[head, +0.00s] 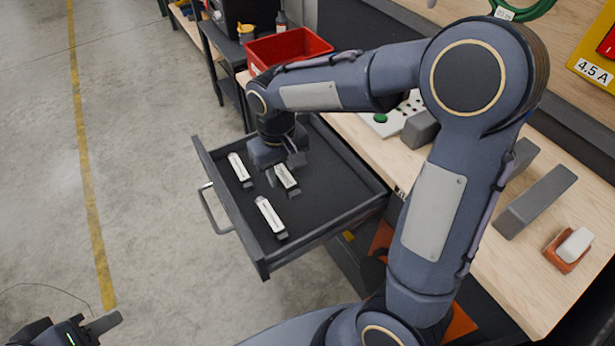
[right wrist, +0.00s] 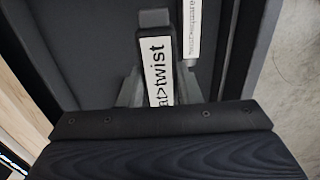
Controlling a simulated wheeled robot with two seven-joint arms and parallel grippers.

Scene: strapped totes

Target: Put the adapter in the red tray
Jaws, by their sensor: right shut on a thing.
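An open dark drawer (head: 335,185) holds three slim dark devices with white label strips. My right gripper (head: 283,169) reaches down into it and is shut on the middle device (head: 287,179), low in the drawer. In the right wrist view this device (right wrist: 158,65) sits between the two fingers, its label ending in "at>twist". I cannot tell whether it touches the drawer floor, nor which device is the adapter. The red tray (head: 290,46) stands at the back, partly behind my right arm. My left gripper (head: 95,328) is at the lower left, cut by the frame edge.
The other devices lie at the drawer's left (head: 239,168) and front (head: 270,217); one shows close beside the held device in the wrist view (right wrist: 194,30). The workbench (head: 545,285) carries grey blocks (head: 535,202) and an orange holder (head: 566,252). Open floor lies left.

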